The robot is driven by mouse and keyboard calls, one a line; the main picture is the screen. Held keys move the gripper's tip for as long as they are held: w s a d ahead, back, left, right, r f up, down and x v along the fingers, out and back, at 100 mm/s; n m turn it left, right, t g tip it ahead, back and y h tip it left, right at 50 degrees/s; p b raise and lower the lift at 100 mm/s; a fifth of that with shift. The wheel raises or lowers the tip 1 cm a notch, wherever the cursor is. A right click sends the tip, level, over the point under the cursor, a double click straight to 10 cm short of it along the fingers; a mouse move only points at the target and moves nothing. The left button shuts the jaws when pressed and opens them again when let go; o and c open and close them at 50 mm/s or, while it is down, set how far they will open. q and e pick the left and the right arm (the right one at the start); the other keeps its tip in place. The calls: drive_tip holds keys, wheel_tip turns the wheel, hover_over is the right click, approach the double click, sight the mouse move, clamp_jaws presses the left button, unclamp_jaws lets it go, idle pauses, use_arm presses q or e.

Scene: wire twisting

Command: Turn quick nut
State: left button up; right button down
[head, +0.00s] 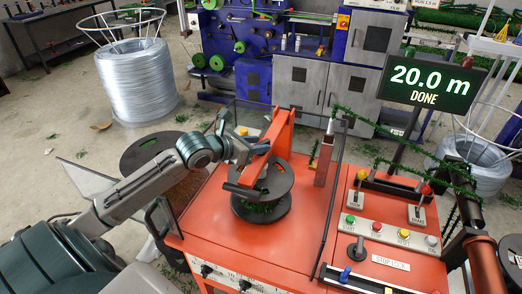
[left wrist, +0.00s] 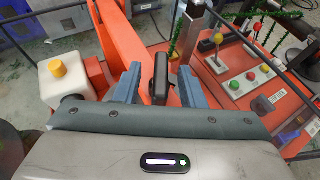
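My left gripper (head: 240,152) reaches in from the left beside the upper part of the orange arm (head: 279,132) over the red machine. In the left wrist view its two blue-grey fingers (left wrist: 160,86) are apart. A black upright piece (left wrist: 161,74), which looks like the quick nut, stands between them in front of the orange arm, with a visible gap on each side. The black spool (head: 262,182), with green wire on its core, sits under the orange arm. In the head view the nut is hard to make out behind the gripper. My right gripper is not in view.
A screen (head: 429,83) reads "20.0 m DONE". A control panel (head: 390,233) with coloured buttons and levers is at the right of the red top (head: 310,222). Black guard rails and an upright post (head: 324,160) stand close to the spool. A white box with a yellow button (left wrist: 62,80) is left of the fingers.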

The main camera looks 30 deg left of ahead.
use_arm(q)
drive_tip(key=shift+x, duration=0.95)
clamp_jaws()
